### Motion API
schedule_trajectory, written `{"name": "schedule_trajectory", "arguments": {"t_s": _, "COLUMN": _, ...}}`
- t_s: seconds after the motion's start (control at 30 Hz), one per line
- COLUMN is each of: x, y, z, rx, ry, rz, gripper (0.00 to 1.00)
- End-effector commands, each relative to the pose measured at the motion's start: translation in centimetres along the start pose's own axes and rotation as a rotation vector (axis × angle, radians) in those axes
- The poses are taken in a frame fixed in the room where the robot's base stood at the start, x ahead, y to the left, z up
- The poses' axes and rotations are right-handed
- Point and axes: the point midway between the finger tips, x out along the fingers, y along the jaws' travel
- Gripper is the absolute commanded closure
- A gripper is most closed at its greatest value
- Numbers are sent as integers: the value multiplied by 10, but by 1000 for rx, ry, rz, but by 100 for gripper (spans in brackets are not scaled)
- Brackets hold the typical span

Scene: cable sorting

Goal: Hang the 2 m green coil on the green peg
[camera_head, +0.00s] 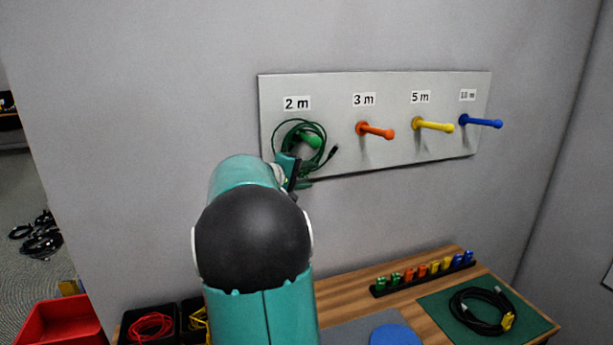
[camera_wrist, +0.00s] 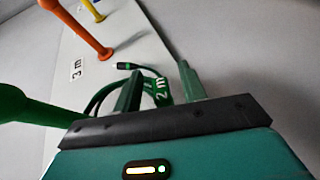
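The green coil (camera_head: 322,132) is at the wall board under the "2 m" label. In the head view its loops circle the green peg (camera_head: 309,141), with the loop tops above the peg. The peg's base is partly hidden. My gripper (camera_head: 291,167) is at the coil's lower part, just below the peg. The green peg (camera_wrist: 28,106) is to the left there, and a dark cable end shows beyond the fingers.
The orange peg (camera_head: 377,131), yellow peg (camera_head: 434,125) and blue peg (camera_head: 483,122) stick out bare to the right. Below, the wooden table (camera_head: 345,300) bears a rack of coloured pieces (camera_head: 424,271) and a black coil (camera_head: 481,309) on a green mat.

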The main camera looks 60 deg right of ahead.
Motion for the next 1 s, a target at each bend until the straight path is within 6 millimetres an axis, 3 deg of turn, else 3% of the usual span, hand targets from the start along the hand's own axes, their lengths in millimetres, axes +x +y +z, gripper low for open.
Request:
{"name": "schedule_trajectory", "arguments": {"t_s": 0.23, "x": -2, "y": 0, "z": 0, "rx": 0, "ry": 0, "rz": 0, "gripper": 58}}
{"name": "schedule_trajectory", "arguments": {"t_s": 0.37, "x": -13, "y": 0, "z": -1, "rx": 0, "ry": 3, "rz": 0, "gripper": 58}}
{"name": "schedule_trajectory", "arguments": {"t_s": 0.8, "x": -105, "y": 0, "z": -1, "rx": 1, "ry": 4, "rz": 0, "gripper": 58}}
{"name": "schedule_trajectory", "arguments": {"t_s": 1.0, "x": -132, "y": 0, "z": 0, "rx": 0, "ry": 1, "rz": 0, "gripper": 58}}
